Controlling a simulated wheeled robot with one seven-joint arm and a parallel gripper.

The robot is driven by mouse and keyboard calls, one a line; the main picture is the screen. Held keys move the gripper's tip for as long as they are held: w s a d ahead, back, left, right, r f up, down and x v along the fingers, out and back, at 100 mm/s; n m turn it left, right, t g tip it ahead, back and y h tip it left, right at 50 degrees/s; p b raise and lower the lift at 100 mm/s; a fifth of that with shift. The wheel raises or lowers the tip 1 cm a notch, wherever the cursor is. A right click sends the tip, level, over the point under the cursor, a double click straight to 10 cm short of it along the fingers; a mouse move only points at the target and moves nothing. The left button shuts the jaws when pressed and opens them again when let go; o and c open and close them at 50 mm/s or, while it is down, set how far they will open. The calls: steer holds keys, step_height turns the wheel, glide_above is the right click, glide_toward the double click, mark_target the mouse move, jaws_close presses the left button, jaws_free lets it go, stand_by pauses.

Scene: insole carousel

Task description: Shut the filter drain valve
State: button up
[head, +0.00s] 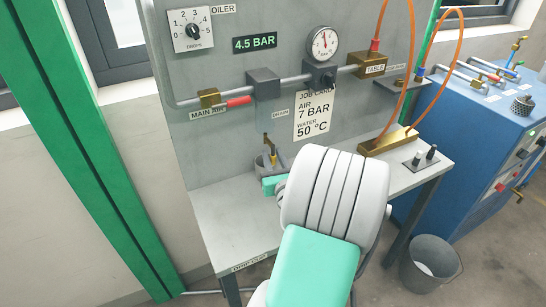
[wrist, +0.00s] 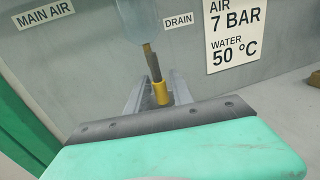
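The filter drain valve, a small brass stem with a yellow end (wrist: 159,92), hangs below the pale filter bowl (wrist: 140,18) in the wrist view. The brass part also shows in the head view (head: 270,146), left of the DRAIN label (head: 281,113). My gripper (wrist: 158,88) points at it from below and in front. Its two grey fingers stand apart, one on each side of the yellow end. I cannot tell whether either finger touches it. In the head view my arm hides most of the gripper.
The grey panel carries the main air valve with a red handle (head: 239,101), a gauge (head: 323,43) and a job card (head: 314,115). A brass manifold (head: 388,141) and orange hoses are at right. A bucket (head: 430,264) stands on the floor. The bench's left part (head: 222,215) is clear.

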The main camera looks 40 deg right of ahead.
jaws_close()
stand_by(0.5)
steer(key=shift+s+d+r+n+t+y+b, duration=0.15)
steer(key=shift+d+r+n+t+y+b, duration=0.4)
steer(key=shift+n+b, duration=2.55)
steer(key=shift+s+d+r+n+t+y+b, duration=0.2)
steer(key=shift+d+r+n+t+y+b, duration=0.35)
steer(key=shift+n+b, duration=2.6)
steer(key=shift+s+d+r+n+t+y+b, duration=0.25)
steer(key=shift+d+r+n+t+b, duration=0.4)
steer(key=shift+n+b, duration=2.45)
steer(key=shift+w+r+n+p, duration=0.1)
steer(key=shift+r+n+p, duration=0.05)
steer(key=shift+n+p, duration=0.8)
steer(key=shift+o, duration=1.4)
jaws_free()
